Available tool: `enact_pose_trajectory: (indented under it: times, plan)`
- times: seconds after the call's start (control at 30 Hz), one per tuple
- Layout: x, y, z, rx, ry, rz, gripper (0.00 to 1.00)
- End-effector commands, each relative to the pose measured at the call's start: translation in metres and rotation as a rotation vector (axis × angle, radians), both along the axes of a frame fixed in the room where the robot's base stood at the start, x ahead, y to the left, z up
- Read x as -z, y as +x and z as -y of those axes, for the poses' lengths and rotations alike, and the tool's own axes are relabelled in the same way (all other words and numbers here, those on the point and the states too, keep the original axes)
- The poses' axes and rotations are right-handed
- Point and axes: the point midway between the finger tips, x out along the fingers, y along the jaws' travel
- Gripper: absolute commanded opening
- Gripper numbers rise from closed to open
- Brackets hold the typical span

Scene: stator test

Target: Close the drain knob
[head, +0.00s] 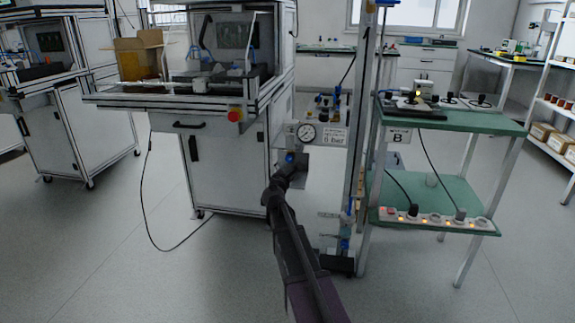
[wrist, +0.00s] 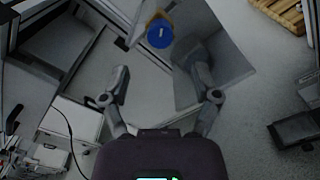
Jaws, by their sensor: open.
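The blue round drain knob (wrist: 159,36) shows near the top middle of the wrist view, with a short white mark on its face. A small blue spot (head: 290,158) in the head view, below the gauge, appears to be the same knob, partly hidden by my arm. My gripper (wrist: 160,76) is open, one finger on each side, with the knob ahead of the gap between them. I see no contact with the knob. In the head view my gripper (head: 289,174) is at the front of the post, below the gauge.
A pressure gauge (head: 306,133) with a "6 bar" label sits above the knob. A white machine cabinet (head: 228,170) stands at the left. A green two-level table (head: 455,119) with a socket strip (head: 435,219) stands at the right. A black cable lies on the open floor.

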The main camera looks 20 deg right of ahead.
Motion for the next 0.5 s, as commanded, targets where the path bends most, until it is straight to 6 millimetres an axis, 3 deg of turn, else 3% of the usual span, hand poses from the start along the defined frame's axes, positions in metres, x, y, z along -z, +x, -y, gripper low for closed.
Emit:
enact_pose_trajectory:
  times: [0.03,0.2,0.5]
  plan:
    - [0.0,-0.011,-0.006,0.0,0.0,0.0,0.79]
    - [0.0,-0.026,-0.017,0.0,0.0,0.0,0.79]
    - [0.0,-0.035,-0.024,0.0,0.0,0.0,0.79]
